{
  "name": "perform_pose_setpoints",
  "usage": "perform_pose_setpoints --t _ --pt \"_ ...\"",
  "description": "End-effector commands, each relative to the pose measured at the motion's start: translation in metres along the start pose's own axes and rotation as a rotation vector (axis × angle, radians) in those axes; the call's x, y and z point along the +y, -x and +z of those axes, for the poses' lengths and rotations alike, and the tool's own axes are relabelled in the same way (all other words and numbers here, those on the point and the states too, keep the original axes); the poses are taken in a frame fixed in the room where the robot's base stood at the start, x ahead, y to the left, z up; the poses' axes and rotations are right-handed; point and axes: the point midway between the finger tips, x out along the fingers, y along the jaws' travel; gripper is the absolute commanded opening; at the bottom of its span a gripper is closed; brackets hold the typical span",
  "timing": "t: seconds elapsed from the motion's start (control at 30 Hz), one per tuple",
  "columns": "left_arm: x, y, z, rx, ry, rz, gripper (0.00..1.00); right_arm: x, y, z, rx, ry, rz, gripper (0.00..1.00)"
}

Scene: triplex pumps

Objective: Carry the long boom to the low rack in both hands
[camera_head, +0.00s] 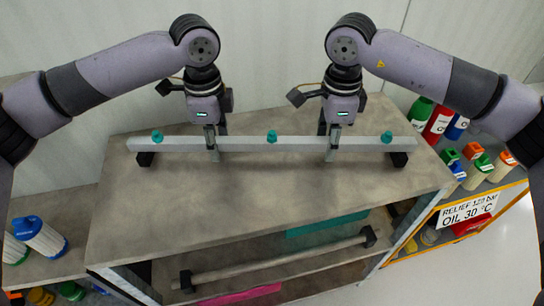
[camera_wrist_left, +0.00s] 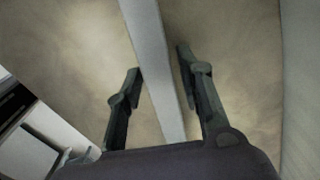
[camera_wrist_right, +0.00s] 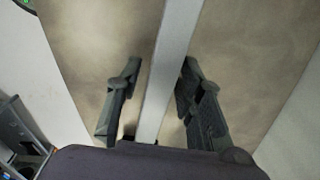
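The long boom (camera_head: 300,143) is a straight grey bar with three teal knobs on top. It lies level across black end supports on the upper bench top. My left gripper (camera_head: 215,150) is at the boom's left part, with its fingers on either side of the bar. In the left wrist view the boom (camera_wrist_left: 150,60) runs between open fingers, with gaps showing. My right gripper (camera_head: 329,150) straddles the boom's right part. In the right wrist view the boom (camera_wrist_right: 170,70) passes between open fingers. The low rack (camera_head: 278,262) is below the bench top, with a round bar across it.
The bench top (camera_head: 250,205) is bare in front of the boom. Coloured bottles (camera_head: 438,122) and a sign (camera_head: 468,210) are at right. White filters with blue rims (camera_head: 40,238) stand at left.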

Motion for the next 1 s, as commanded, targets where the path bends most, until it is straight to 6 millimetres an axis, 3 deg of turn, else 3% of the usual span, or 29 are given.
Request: perform_pose_setpoints --t 0.43,0.8,1.0 --pt "-0.001 0.007 0.000 0.000 0.001 -0.001 0.40 0.000 0.000 -0.001 0.001 -0.001 0.000 0.40" --pt "-0.001 0.080 -0.001 0.001 0.000 -0.003 0.40 0.000 0.000 -0.001 0.001 -0.001 0.000 0.40" --pt "-0.001 0.110 0.000 0.000 0.001 -0.001 0.40 0.000 0.000 -0.001 0.001 -0.001 0.000 0.40"
